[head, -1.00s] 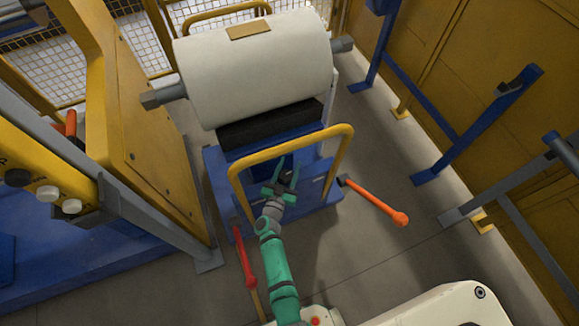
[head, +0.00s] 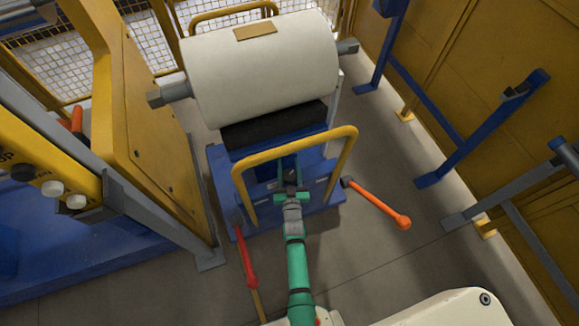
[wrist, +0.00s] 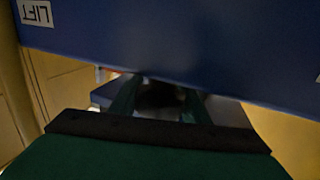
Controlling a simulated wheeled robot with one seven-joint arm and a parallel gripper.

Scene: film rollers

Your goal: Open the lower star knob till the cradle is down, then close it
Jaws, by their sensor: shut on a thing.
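My gripper (head: 291,183) is at the front of the blue lift cart, inside its yellow handle loop. In the wrist view its two fingers (wrist: 160,103) stand either side of a dark, blurred star knob (wrist: 161,92), shut on it. The knob shows only as a small dark shape in the head view (head: 290,173); I cannot make out its lobes or which knob it is. The black cradle (head: 274,127) sits on top of the cart, under a large white roll (head: 262,75). The roll rests in or just above it; I cannot tell which.
A yellow handle (head: 296,147) arches around my gripper. Orange-red levers stick out right (head: 382,206) and left (head: 247,262) of the cart. A yellow machine frame (head: 155,150) stands left. In the wrist view a blue panel with a LIFT label (wrist: 37,12) hangs close above the fingers.

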